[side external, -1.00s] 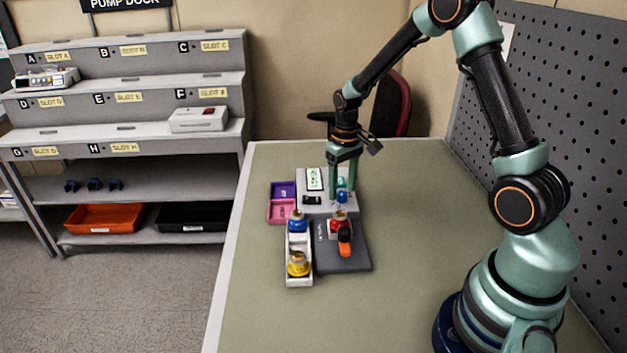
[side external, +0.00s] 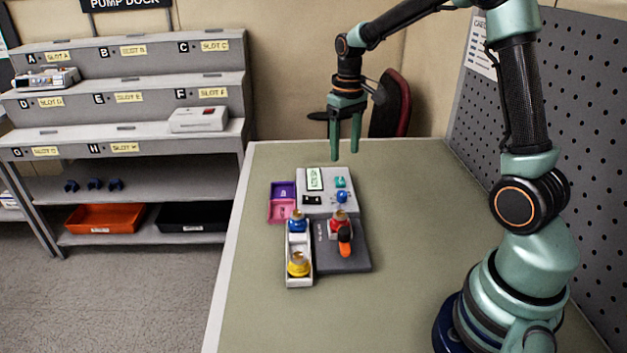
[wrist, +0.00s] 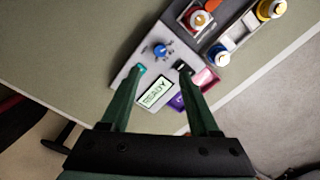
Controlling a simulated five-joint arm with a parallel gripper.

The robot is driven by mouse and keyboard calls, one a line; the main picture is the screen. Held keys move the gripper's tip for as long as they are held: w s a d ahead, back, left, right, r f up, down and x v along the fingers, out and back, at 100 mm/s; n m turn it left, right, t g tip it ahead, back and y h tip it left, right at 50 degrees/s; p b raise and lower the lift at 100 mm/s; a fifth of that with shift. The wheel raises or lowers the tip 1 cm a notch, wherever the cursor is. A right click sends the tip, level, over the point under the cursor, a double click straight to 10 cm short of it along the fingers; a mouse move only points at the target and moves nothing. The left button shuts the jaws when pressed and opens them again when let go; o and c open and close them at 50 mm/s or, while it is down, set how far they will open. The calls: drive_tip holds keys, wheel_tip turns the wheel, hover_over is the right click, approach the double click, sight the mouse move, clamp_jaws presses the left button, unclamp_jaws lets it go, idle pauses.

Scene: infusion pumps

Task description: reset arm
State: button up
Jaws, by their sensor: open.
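My gripper (side external: 345,154) is open and empty, hanging in the air above the back of the pump on the table, apart from it. The pump's light grey panel (side external: 328,205) carries a screen (side external: 314,179), a green button (side external: 341,182), a black part (side external: 312,200) and a blue knob (side external: 342,196). In the wrist view my open fingers (wrist: 161,72) frame the panel, and the screen (wrist: 158,94) reads READY. A red-collared vial (side external: 338,222) and an orange-and-black part (side external: 345,241) are on the dark grey base (side external: 341,262).
A white tray (side external: 299,280) holds blue-collared (side external: 298,222) and yellow-collared (side external: 298,264) vials. Purple (side external: 283,190) and pink (side external: 281,211) bins sit left of the panel. A pegboard (side external: 573,130) stands at right, a shelf rack (side external: 125,130) at left. The table's front is clear.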

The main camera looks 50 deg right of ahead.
drive_tip(key=s+a+r+n+t, duration=0.2)
drive_tip(key=s+a+r+t, duration=0.3)
drive_tip(key=s+a+r, duration=0.4)
drive_tip(key=s+a, duration=0.3)
drive_tip(key=shift+s+a+t, duration=0.2)
drive_tip(key=shift+a+t, duration=0.1)
drive_tip(key=shift+a, duration=0.05)
